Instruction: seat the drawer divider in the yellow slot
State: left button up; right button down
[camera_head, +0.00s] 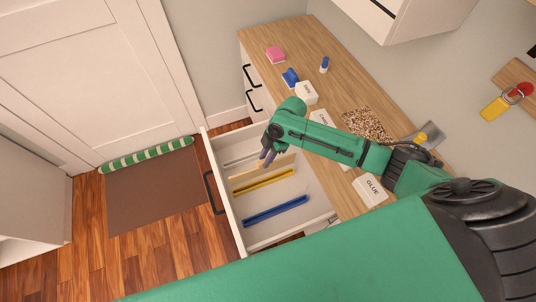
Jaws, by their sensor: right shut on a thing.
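The open drawer (230,220) has a white inside with several coloured slots across it. The yellow slot (263,182) lies in the middle, between a pale grey slot (241,159) and a blue slot (275,210). My right gripper (266,159) reaches into the drawer from the right, shut on the drawer divider (281,163), a thin tan panel. The divider is on the far side of the yellow slot and roughly parallel to it. The fingers hide part of it, and I cannot tell whether its lower edge touches anything. My left gripper is not in view.
The wooden counter (290,52) beside the drawer holds a pink block (275,55), a blue item (290,77), a glue stick (324,65) and a white GLUE box (370,190). A brown mat (155,190) lies on the floor left of the drawer.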

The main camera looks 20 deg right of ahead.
aim_at(264, 173)
jog(key=shift+r, duration=0.15)
notch_tip(264, 173, down, 6)
jog(key=b, duration=0.4)
jog(key=shift+s, duration=0.1)
jog(key=shift+a, duration=0.1)
jog(key=shift+r+p, duration=0.1)
jog(key=shift+p, duration=0.3)
dwell(1.0)
jog(key=shift+f+b, duration=1.6)
jog(key=shift+f, duration=0.45)
jog(key=c, duration=0.6)
grip_release()
jog(key=shift+r, duration=0.1)
jog(key=v, duration=1.4)
jog(key=shift+r, duration=0.25)
